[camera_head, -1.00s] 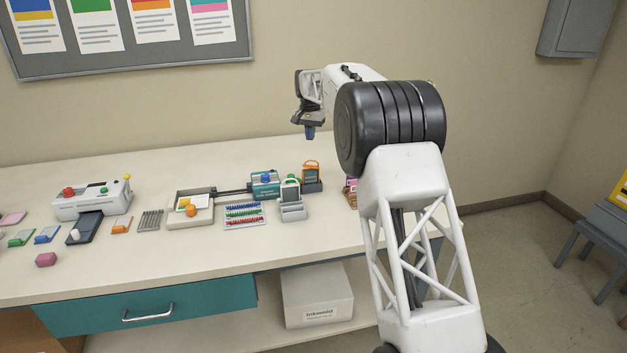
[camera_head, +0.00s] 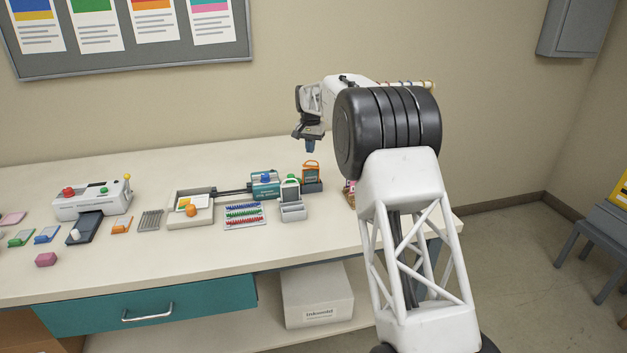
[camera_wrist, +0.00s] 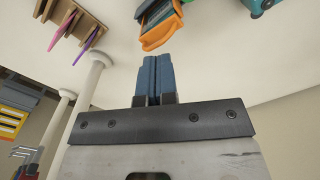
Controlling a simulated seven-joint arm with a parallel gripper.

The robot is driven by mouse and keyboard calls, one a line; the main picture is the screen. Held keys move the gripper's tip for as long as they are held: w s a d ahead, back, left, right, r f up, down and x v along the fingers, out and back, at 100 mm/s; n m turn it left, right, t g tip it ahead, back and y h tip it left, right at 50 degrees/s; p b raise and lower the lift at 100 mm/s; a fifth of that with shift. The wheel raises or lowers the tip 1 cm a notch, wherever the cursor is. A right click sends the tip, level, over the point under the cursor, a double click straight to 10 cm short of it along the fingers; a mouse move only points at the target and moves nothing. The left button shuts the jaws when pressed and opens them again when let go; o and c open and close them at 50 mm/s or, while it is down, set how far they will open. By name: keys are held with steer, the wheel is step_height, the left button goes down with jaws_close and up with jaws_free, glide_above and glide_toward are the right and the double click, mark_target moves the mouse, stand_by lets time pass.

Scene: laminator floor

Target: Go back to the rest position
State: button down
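My gripper (camera_head: 310,146) hangs in the air above the right part of the table, pointing down, over the grey stand with the orange-framed tag (camera_head: 311,172). In the wrist view my gripper's two blue fingers (camera_wrist: 154,78) lie side by side against each other with nothing visible between them. The orange-framed tag also shows in the wrist view (camera_wrist: 160,32), just beyond the fingertips and apart from them.
The table (camera_head: 120,270) holds a white laminator (camera_head: 92,198), a tray (camera_head: 190,217) with an orange knob, a teal punch (camera_head: 265,184), a rack of coloured coils (camera_head: 244,214) and a grey stand (camera_head: 292,211).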

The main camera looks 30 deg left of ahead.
steer(key=shift+f, duration=0.8)
steer(key=shift+f, duration=1.15)
stand_by(2.0)
steer(key=shift+r, duration=0.15)
stand_by(0.3)
steer(key=shift+r, duration=3.4)
